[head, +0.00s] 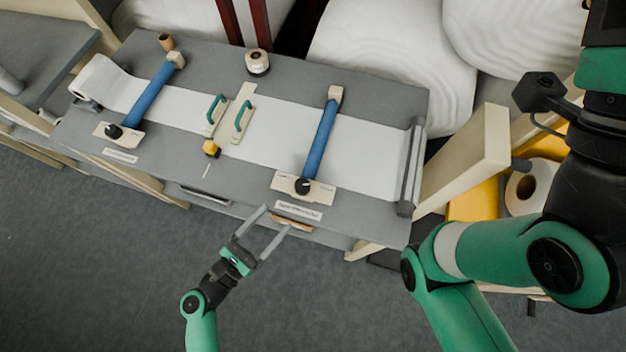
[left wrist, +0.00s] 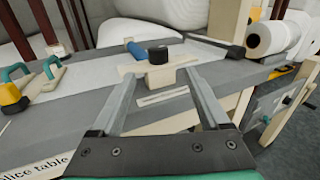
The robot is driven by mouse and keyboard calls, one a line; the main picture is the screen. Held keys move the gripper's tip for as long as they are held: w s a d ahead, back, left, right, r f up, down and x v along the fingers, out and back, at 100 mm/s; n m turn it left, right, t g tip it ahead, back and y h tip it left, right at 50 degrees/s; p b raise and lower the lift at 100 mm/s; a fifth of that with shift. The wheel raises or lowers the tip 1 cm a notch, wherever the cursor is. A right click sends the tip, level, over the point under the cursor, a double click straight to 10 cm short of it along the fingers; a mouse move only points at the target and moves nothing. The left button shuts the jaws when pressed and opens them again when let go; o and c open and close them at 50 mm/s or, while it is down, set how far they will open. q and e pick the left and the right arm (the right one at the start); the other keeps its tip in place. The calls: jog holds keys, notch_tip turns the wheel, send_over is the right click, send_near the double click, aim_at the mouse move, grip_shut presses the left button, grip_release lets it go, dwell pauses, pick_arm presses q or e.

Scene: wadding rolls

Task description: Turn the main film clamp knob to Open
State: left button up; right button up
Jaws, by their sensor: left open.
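Two blue clamp bars cross the white film on the grey table; I cannot read which is the main one. The right bar (head: 320,138) has a black knob (head: 302,186) on a beige plate (head: 322,192) at its near end. The left bar (head: 147,95) has its own black knob (head: 114,131). My left gripper (head: 277,218) is open and empty, just in front of the right knob. In the left wrist view, that knob (left wrist: 158,55) stands ahead between the fingers (left wrist: 160,76), apart from them. My right gripper is not in view.
Two teal handles (head: 243,115) and a yellow block (head: 211,148) sit mid-table. A tape roll (head: 257,62) stands at the back. A roller (head: 411,165) closes the right end. White rolls (head: 375,60) lie behind. Open floor (head: 90,260) is in front.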

aim_at(297, 192)
pick_arm(q)
jog(key=b+x, duration=0.6)
jog(key=x, duration=0.6)
jog(key=shift+a+r+b, duration=0.1)
jog(key=shift+a+b, duration=0.05)
jog(key=shift+b, duration=0.2)
grip_shut()
